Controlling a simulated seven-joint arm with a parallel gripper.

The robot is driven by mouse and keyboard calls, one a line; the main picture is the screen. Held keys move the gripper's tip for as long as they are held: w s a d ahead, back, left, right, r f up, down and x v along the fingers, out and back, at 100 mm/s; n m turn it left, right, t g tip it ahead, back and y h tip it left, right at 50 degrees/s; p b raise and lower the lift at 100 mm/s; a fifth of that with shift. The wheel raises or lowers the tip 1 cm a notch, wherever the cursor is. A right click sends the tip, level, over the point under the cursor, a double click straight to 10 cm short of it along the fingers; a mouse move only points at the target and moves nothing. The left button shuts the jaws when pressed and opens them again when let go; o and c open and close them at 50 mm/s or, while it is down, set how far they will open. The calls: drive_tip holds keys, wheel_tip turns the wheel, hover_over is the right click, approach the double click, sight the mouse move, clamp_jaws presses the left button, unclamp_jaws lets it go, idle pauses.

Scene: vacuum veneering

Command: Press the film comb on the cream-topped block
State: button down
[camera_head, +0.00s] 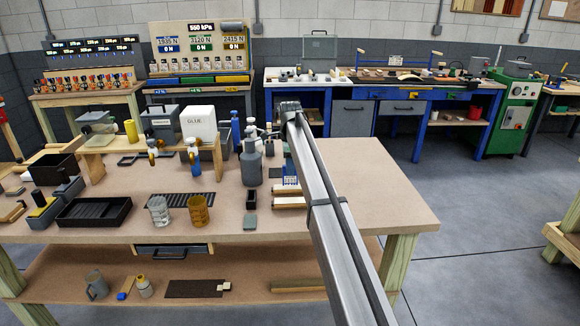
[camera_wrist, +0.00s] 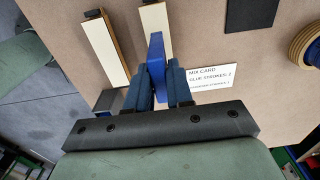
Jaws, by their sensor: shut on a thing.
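My gripper (camera_wrist: 160,82) has blue fingers, shut on a blue film comb (camera_wrist: 156,48), whose narrowing end points up in the wrist view.
A white mix card (camera_wrist: 208,77) lies right of the fingers, with a dark square (camera_wrist: 250,12) beyond. The bench top (camera_head: 370,190) is clear at right. A grey bottle (camera_head: 251,165), two cups (camera_head: 199,210) and a dark tray (camera_head: 93,212) stand left of my arm.

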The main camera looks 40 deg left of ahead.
drive_tip(key=shift+f, duration=0.5)
idle(0.3)
drive_tip(key=shift+r, duration=0.15)
idle(0.9)
drive_tip(key=shift+r, duration=2.85)
